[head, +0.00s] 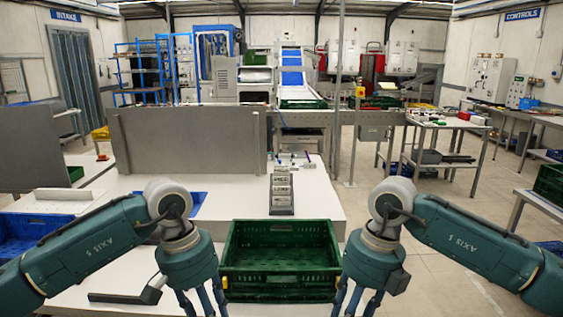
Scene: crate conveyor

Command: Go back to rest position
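My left gripper (203,303) hangs at the bottom of the head view, to the left of a green crate (281,297). My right gripper (355,303) hangs to the right of the same crate. Both point downward, and their fingertips run to or past the bottom edge of the picture. Some of the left fingers look spread apart. The crate appears empty and sits upright between the two grippers. I cannot tell whether any finger touches its side walls.
A white table (130,275) lies under the crate, with a grey stepped block (282,192) behind it. A grey panel (185,142) stands at the back left. A blue crate (25,232) is at the left. Open floor (440,290) lies to the right.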

